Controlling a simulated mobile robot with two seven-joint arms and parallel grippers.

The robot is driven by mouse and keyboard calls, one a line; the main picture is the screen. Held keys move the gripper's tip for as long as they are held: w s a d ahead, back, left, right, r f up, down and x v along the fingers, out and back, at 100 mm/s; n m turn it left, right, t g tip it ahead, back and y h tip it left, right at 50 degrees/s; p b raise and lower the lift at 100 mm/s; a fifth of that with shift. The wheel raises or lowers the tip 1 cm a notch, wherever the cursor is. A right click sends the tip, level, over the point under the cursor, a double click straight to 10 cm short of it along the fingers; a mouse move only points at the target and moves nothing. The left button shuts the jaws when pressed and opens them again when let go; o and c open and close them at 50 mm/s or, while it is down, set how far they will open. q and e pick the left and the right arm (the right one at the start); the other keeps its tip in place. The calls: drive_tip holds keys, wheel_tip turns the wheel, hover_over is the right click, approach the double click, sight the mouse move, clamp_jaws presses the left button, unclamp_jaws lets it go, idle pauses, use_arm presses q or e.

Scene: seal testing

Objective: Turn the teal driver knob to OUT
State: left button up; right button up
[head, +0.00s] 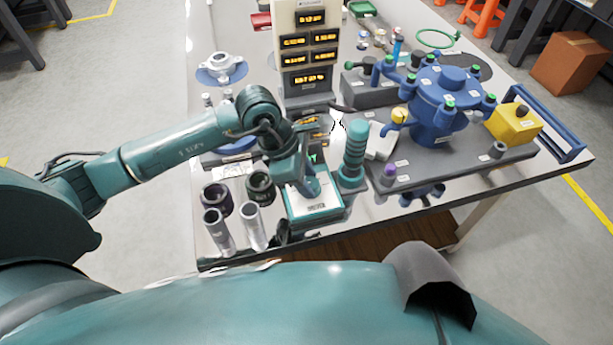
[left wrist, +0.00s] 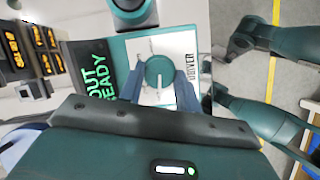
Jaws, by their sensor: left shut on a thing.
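The teal driver knob (left wrist: 158,72) is round with a thin white line across its top, on a white panel marked DRIVER (left wrist: 187,60). A dark screen (left wrist: 97,76) beside it shows green text, OUT and READY. My left gripper (left wrist: 160,90) has a blue finger on each side of the knob and is shut on it. In the head view my left gripper (head: 309,190) is over the driver box (head: 316,208) and hides the knob. A ribbed teal column (head: 355,150) stands just right of the box. My right gripper is not in view.
A display tower (head: 304,50) with amber readouts stands behind the box. Grey tubes (head: 255,228) and dark rings (head: 261,187) stand to its left. A blue valved vessel (head: 437,105) and a yellow box (head: 514,124) stand to the right. The table's front edge is close.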

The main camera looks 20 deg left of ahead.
use_arm(q)
drive_tip(key=o, duration=1)
drive_tip(key=shift+c, duration=0.2)
drive_tip(key=v, duration=1.3)
drive_tip(key=shift+r, duration=0.1)
